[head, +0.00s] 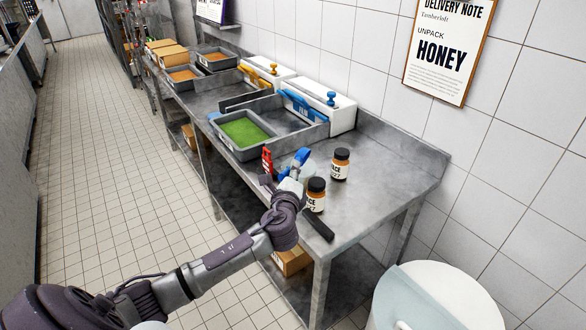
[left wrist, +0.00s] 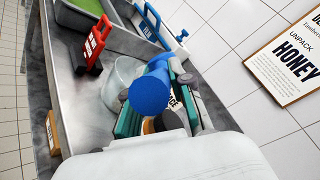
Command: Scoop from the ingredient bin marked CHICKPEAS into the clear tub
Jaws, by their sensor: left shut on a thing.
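My left gripper (head: 292,180) is over the near end of the steel table. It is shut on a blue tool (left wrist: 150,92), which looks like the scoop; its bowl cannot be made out. The blue also shows in the head view (head: 302,156). The clear tub (left wrist: 117,85) stands on the table just left of the held tool in the left wrist view. The arm largely hides it in the head view. Bins with tan contents (head: 183,75) and (head: 215,57) stand at the far end; no CHICKPEAS marking is readable. My right gripper is not in view.
A bin with green contents (head: 242,132) stands beyond the tub. A red upright object (left wrist: 92,45) is beside the tub. Two dark-lidded jars (head: 340,164) (head: 316,196) stand close to the gripper. White dispensers with blue (head: 343,115) and yellow parts line the wall.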

